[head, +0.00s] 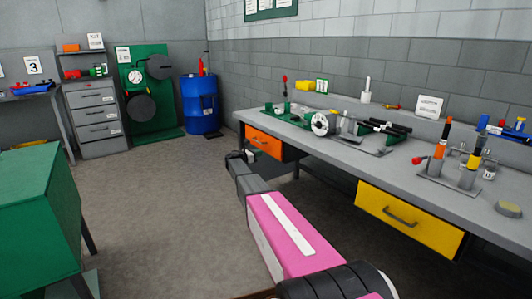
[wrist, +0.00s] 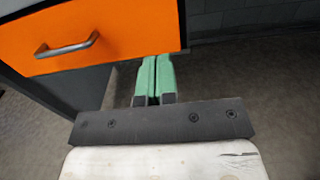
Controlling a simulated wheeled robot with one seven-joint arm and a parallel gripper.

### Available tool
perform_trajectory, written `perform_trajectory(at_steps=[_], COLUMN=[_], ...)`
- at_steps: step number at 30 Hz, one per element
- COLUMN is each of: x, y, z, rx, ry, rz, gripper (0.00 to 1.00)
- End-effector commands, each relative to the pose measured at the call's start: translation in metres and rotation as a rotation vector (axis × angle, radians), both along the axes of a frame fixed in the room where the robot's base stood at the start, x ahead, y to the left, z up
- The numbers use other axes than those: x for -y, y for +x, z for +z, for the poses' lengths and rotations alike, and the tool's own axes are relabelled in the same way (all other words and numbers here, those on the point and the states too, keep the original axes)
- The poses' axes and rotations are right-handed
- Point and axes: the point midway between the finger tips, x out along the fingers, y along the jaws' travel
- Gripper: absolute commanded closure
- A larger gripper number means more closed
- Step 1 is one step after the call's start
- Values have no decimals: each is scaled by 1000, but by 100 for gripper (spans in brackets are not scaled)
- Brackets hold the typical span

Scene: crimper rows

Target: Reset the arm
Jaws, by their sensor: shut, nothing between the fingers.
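My arm, pink and dark grey, stretches forward from the bottom of the head view. My gripper (head: 247,153) is at its far end, in front of the workbench's left end and close to the orange drawer (head: 264,142). In the wrist view the green fingers of my gripper (wrist: 155,78) lie side by side, shut and empty. The orange drawer also shows there (wrist: 110,22), up and to the left of the fingers, with a grey bar handle (wrist: 67,46). The fingertips seem to overlap its lower right edge in the picture; I cannot tell if they touch.
The grey workbench (head: 335,150) runs along the right, with tools on top and a yellow drawer (head: 408,217) at its front. A green cabinet (head: 35,215) stands at the left. A blue barrel (head: 200,108) stands at the back. The floor (head: 160,200) between is clear.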

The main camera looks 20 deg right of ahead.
Motion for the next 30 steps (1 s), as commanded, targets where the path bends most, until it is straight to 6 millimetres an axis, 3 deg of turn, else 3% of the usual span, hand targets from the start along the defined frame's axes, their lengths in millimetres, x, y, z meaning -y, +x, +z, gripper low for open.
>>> perform_trajectory(at_steps=[7,11,14,20,24,30], x=[-17,-18,-19,-33,-56,-103], y=[-11,-42,-85,-194,-278,-394], z=[-2,-14,-32,-77,-106,-129], rx=[7,61,146,381,560,802], ry=[13,108,252,622,886,1203], rz=[-3,-23,-62,-229,-423,-797], gripper=[100,100,100,100,100,100])
